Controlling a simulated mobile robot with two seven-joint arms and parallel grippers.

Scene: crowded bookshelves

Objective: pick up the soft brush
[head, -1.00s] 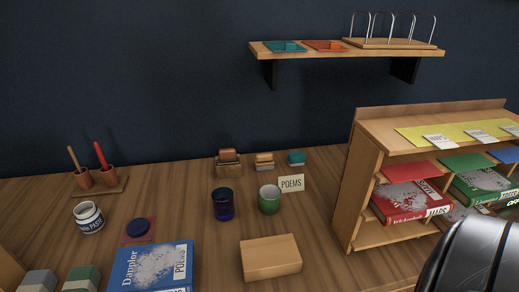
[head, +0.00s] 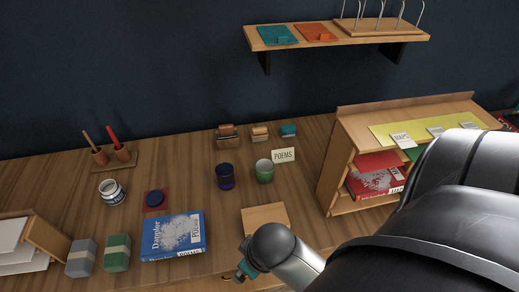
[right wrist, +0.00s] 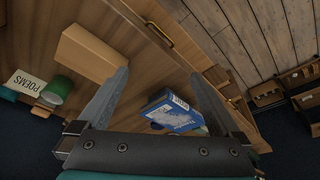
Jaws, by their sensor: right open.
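Three small block-shaped items stand in a row at the back of the desk in the head view: a brown one (head: 227,131), a tan one (head: 260,133) and a teal one (head: 288,130). They look like small brushes, but I cannot tell which is the soft brush. A holder at the left has a wooden-handled tool (head: 89,140) and a red one (head: 113,136); their tips are hidden. My right gripper (right wrist: 160,78) is open and empty over the desk's front edge, far from these items. My left gripper is not in view.
A blue book (head: 172,237), dark blue cup (head: 223,177), green cup (head: 264,171) and wooden block (head: 262,215) occupy the desk. A paste jar (head: 111,192) stands left. A small bookcase (head: 335,180) stands right, below a wall shelf (head: 340,38).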

